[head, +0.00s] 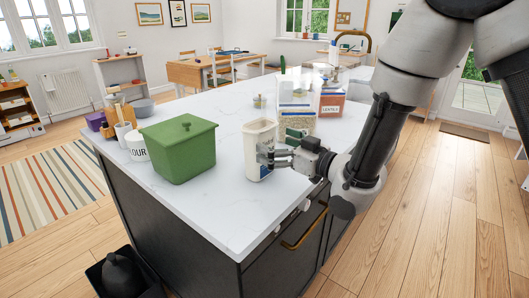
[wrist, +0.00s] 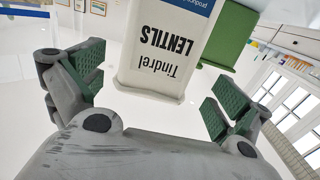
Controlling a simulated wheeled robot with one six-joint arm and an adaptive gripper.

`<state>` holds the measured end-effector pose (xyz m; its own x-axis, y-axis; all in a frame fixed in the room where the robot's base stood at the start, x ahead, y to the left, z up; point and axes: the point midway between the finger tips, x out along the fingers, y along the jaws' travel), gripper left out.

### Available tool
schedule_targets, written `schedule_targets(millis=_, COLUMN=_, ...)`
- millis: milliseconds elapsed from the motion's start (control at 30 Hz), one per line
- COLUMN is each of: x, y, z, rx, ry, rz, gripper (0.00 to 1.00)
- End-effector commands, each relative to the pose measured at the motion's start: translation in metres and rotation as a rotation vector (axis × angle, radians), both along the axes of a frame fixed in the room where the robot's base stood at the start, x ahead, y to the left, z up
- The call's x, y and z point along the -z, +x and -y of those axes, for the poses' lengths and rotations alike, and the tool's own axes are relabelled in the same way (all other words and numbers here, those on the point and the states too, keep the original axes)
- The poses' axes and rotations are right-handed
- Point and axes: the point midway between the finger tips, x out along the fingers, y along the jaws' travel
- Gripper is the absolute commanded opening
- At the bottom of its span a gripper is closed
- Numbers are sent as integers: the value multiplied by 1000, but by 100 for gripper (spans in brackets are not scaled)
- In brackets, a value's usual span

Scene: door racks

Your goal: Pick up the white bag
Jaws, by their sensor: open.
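The white bag (head: 259,134) stands upright near the front right edge of the white counter. In the wrist view the white bag (wrist: 165,55) shows black "Tindrel LENTILS" lettering and a blue band, at top centre. My gripper (head: 270,154) is open at the bag's right side, low on it, and its fingers overlap the bag in the head view. In the wrist view my gripper (wrist: 152,82) has a green-padded finger on each side of the bag, with visible gaps. I cannot tell whether a finger touches it.
A green lidded box (head: 180,148) stands left of the bag. A white-and-blue bag (head: 296,111) and a red-and-white lentils bag (head: 332,100) stand behind it, close to my arm. A flour canister (head: 136,146) is at the left. The counter (head: 215,215) is bare in front.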

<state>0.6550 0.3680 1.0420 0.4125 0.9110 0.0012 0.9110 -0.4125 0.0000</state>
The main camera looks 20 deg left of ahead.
Motion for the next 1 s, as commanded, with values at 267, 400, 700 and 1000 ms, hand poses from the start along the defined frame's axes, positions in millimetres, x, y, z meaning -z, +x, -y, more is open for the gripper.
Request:
schedule_targets(millis=267, x=-1, y=19, z=-37, rx=1, ry=1, rz=0, gripper=100)
schedule_targets(millis=400, x=-1, y=26, z=-49, rx=2, ry=0, rz=0, gripper=100)
schedule_targets(millis=700, x=-1, y=27, z=-51, rx=3, ry=-1, rz=0, gripper=89)
schedule_targets(millis=1000, x=-2, y=27, z=-51, rx=3, ry=1, rz=0, gripper=45)
